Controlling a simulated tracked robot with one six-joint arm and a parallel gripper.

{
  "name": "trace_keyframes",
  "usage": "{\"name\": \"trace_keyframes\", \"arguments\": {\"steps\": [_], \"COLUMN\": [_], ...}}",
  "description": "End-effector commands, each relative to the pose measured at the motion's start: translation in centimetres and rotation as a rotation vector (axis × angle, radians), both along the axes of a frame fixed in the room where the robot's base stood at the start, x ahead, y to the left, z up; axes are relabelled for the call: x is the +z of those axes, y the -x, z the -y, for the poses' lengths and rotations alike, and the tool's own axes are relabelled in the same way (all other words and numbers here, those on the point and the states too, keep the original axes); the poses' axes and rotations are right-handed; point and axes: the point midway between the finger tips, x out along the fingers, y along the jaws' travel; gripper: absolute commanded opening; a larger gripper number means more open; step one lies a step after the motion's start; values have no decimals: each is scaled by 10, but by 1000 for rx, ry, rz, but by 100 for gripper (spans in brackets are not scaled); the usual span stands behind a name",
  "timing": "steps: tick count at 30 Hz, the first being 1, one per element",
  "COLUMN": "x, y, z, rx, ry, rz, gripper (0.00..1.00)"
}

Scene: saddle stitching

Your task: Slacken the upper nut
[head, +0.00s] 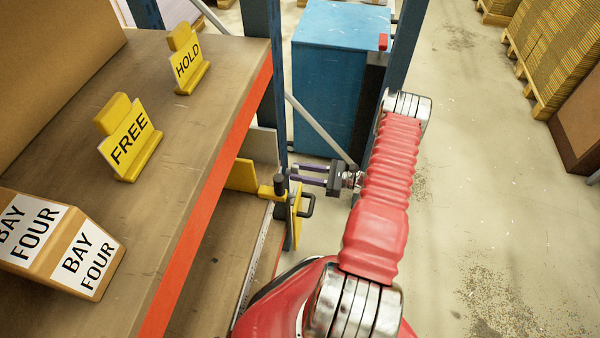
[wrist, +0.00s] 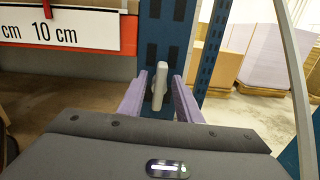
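A grey wing-shaped nut (wrist: 159,86) stands out from the face of a blue upright (wrist: 165,35) in the wrist view. Its wing is close to upright, tilted slightly. My gripper (wrist: 160,80) is open, with one purple finger on each side of the nut. A gap shows between the nut and each finger; I cannot tell how deep the nut sits between them. In the head view my gripper (head: 293,173) points left at the blue upright beside the shelf, and the nut cannot be made out there. No second nut is clear in either view.
A yellow bracket (head: 296,222) with a dark handle (head: 307,204) sits just below my gripper. A grey diagonal brace (head: 318,128) runs close behind it. The shelf's orange beam (head: 215,190) is at left, a blue cabinet (head: 330,75) behind.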

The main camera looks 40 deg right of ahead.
Motion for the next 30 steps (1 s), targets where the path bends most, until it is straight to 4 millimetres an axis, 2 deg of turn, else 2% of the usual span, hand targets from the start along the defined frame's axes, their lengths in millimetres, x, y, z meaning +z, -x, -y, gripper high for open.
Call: {"name": "trace_keyframes", "arguments": {"steps": [7, 20, 24, 25, 30], "x": [0, 0, 0, 0, 0], "y": [0, 0, 0, 0, 1], "z": [0, 0, 1, -5, -1], "rx": [-1, -1, -1, 2, 2], "ry": [0, 1, 0, -1, 4], "rz": [0, 1, 0, -1, 5], "gripper": [31, 0, 0, 0, 0]}}
